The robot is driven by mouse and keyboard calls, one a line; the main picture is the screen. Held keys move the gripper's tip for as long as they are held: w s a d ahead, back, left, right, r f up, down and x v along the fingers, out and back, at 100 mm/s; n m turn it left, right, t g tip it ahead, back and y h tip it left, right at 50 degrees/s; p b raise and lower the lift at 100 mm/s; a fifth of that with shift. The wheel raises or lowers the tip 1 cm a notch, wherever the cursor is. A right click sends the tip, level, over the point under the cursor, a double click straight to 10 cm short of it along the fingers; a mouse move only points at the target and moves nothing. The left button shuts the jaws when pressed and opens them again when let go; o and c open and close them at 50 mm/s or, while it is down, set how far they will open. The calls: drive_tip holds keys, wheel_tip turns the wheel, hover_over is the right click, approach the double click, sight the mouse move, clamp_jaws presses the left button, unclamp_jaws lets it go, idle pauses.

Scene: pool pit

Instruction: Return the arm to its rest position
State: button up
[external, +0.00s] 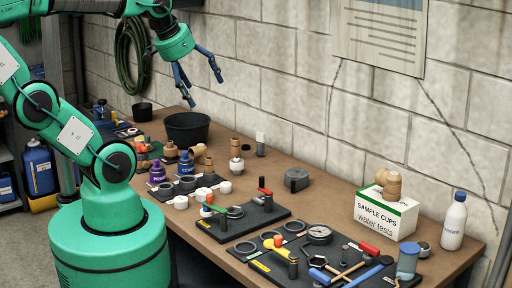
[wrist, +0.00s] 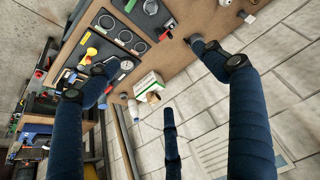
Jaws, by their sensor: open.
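My gripper (external: 199,80) is at the end of my green arm, raised above the far part of the workbench (external: 285,185). Its blue fingers are spread apart and nothing is between them. In the external view it hangs above the black bucket (external: 188,128), clear of it and near the block wall. In the wrist view the open fingers of my gripper (wrist: 150,80) frame the bench and the wall, with no object touching them. My arm bends up from its green base at the left.
The bench holds black tool trays (external: 240,219), a sample cups box (external: 386,213), a white bottle (external: 454,222), a pressure gauge (external: 319,234) and several small bottles and fittings. A poster (external: 381,35) and a coiled hose (external: 131,55) hang on the wall. The air around my gripper is clear.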

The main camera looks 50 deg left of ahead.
wheel_tip(320, 180, down, 4)
drive_tip(key=b, duration=0.3)
drive_tip(key=shift+f, duration=0.15)
